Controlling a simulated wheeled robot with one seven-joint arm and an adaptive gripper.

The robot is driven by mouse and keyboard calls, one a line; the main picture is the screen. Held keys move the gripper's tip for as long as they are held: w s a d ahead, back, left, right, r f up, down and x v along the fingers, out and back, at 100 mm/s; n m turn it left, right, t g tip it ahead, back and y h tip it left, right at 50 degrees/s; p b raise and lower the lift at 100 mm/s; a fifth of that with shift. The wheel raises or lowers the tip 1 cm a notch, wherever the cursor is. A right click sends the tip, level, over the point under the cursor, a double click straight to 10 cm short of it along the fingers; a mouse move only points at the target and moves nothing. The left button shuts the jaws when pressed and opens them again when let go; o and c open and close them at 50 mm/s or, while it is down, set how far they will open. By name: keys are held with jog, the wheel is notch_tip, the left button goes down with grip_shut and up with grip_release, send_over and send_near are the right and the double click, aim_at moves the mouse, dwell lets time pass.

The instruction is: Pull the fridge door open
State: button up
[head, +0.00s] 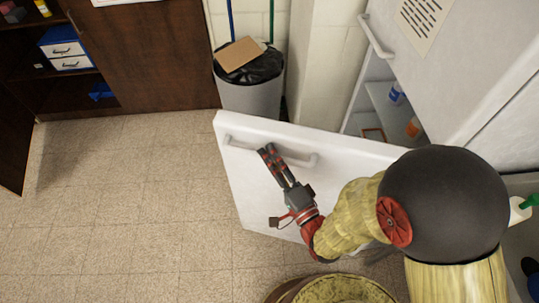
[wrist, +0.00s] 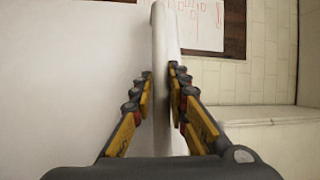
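The white lower fridge door (head: 235,175) stands swung out from the fridge body (head: 355,122), with shelves showing behind it. A long white bar handle (head: 302,160) runs along the door face that I see. My gripper (head: 268,153) is at this handle, coming from the front right. In the wrist view, the two fingers (wrist: 160,85) lie close together on either side of a white upright bar (wrist: 161,45), which looks like the handle. They appear shut on it, though the contact itself is partly hidden.
A grey bin (head: 245,97) with a black bag and cardboard stands beyond the door. An open dark cabinet (head: 160,55) is at the upper left. The upper fridge door (head: 470,60) appears closed. The tiled floor (head: 130,200) on the left is clear. A round yellow-brown object shows below.

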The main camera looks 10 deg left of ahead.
jog(key=o, duration=0.4)
jog(key=shift+o, duration=0.2)
jog(key=v, duration=0.7)
jog(key=shift+s+d, duration=0.15)
jog(key=shift+s, duration=0.05)
dwell(0.3)
